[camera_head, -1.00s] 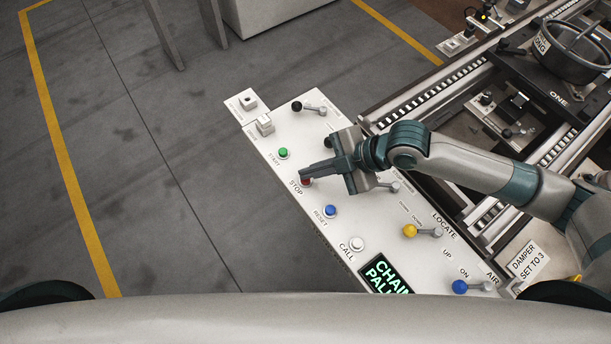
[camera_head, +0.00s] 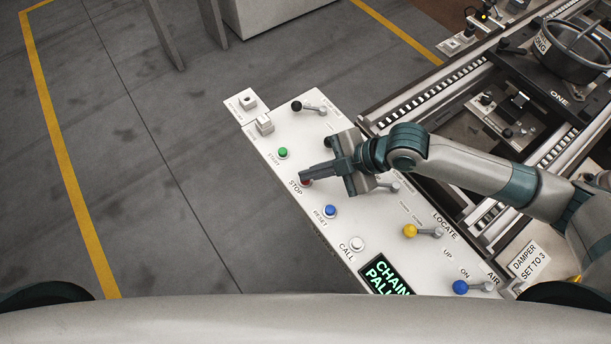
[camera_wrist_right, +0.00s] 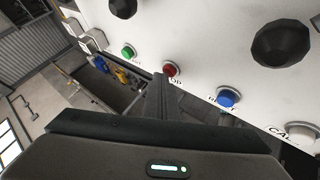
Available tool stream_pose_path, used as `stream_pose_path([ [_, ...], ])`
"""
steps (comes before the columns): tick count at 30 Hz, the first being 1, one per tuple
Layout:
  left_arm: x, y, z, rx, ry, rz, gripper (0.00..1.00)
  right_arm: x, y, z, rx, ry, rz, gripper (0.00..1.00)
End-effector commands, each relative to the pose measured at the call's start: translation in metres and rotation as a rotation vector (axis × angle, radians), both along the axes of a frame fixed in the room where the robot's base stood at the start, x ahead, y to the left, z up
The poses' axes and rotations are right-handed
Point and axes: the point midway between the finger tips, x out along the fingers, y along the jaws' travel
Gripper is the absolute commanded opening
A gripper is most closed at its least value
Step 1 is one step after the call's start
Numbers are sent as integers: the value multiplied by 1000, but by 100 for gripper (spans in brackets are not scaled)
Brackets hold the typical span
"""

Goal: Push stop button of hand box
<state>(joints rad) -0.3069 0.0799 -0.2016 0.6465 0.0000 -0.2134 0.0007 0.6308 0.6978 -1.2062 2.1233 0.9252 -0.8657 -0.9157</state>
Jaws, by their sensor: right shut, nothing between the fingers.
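The hand box (camera_head: 345,245) is a white panel with a row of buttons. Its red stop button (camera_head: 306,182), beside the STOP label, is mostly hidden behind my right gripper (camera_head: 302,176) in the head view. That gripper is shut and empty, with its fingertips over or against the button; I cannot tell whether they touch. In the right wrist view the red stop button (camera_wrist_right: 170,69) shows just beyond the fingertips (camera_wrist_right: 160,78). My left gripper is not in view.
The green start button (camera_head: 283,153) and blue reset button (camera_head: 330,211) sit either side of stop. A white call button (camera_head: 357,244), a yellow-knobbed lever (camera_head: 410,231) and a blue-knobbed lever (camera_head: 460,287) are lower down. A conveyor (camera_head: 420,102) runs at right; open floor lies left.

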Motion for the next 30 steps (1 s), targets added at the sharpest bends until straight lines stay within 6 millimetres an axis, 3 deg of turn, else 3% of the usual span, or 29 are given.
stream_pose_path([
  [15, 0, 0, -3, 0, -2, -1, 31, 0, -1, -5, -3, 1, -1, 0],
  [30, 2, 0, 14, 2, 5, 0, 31, 0, 1, 15, -1, 1, -1, 0],
])
